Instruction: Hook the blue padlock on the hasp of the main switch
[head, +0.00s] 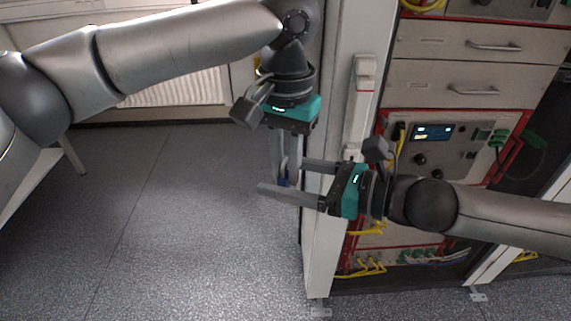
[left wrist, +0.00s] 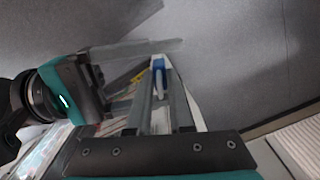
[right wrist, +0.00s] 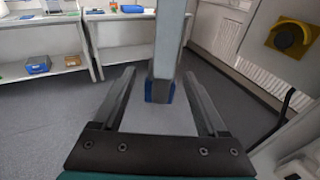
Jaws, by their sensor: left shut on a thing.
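The blue padlock (head: 284,183) is between the fingertips of my left gripper (head: 285,180), which points down and is shut on it. My right gripper (head: 282,176) points left and is open. In the right wrist view the padlock (right wrist: 160,93) shows low between its spread fingers, with a gap on each side. The main switch (right wrist: 291,37), a yellow plate with a dark knob, is at upper right there. I cannot make out its hasp.
The white cabinet edge (head: 340,125) stands close to both grippers. Red-framed equipment drawers (head: 480,46) and yellow cables (head: 365,268) are to the right. A shelf table (right wrist: 40,45) and a radiator (right wrist: 220,35) are farther off. The grey floor (head: 160,220) at left is clear.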

